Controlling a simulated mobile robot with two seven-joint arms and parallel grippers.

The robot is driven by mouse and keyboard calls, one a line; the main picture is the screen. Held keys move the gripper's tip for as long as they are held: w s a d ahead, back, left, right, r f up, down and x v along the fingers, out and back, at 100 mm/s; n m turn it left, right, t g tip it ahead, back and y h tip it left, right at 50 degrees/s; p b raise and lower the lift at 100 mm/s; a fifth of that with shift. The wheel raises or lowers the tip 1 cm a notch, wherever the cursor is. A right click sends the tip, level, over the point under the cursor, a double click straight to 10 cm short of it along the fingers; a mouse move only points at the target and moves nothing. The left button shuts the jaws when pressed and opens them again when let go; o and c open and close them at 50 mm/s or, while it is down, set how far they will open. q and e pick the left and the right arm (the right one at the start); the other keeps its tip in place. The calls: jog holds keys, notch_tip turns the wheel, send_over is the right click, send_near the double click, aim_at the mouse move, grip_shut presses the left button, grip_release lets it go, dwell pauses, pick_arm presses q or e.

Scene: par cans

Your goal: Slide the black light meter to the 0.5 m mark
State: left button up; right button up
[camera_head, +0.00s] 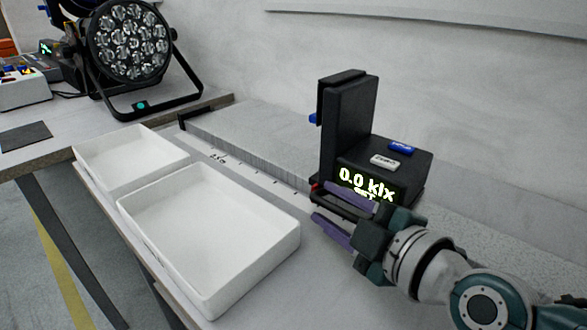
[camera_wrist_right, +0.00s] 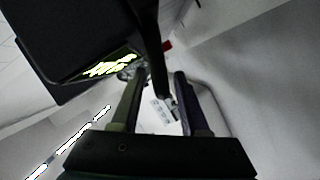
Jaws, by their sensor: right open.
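The black light meter (camera_head: 402,168) stands on the long grey rail, right of centre in the head view. It has a tall upright back and a lit display reading 0.0 klx. My right gripper (camera_head: 319,202) is at its front lower side with its purple fingers apart. A dark bar with a red end lies by the fingers; I cannot tell whether they touch it. The wrist view shows the open fingers (camera_wrist_right: 160,75) and the meter's dark body (camera_wrist_right: 65,40). A scale strip with ticks (camera_head: 255,174) runs left of the meter; its small label (camera_head: 217,157) is hard to read. My left gripper is out of view.
Two white trays (camera_head: 165,232) (camera_head: 95,150) lie along the table's front. A round multi-lens lamp (camera_head: 130,40) on a black stand is at the back left. The rail (camera_head: 250,135) between the lamp and the meter is clear. A wall runs behind.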

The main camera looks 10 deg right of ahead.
grip_shut()
dwell(1.4)
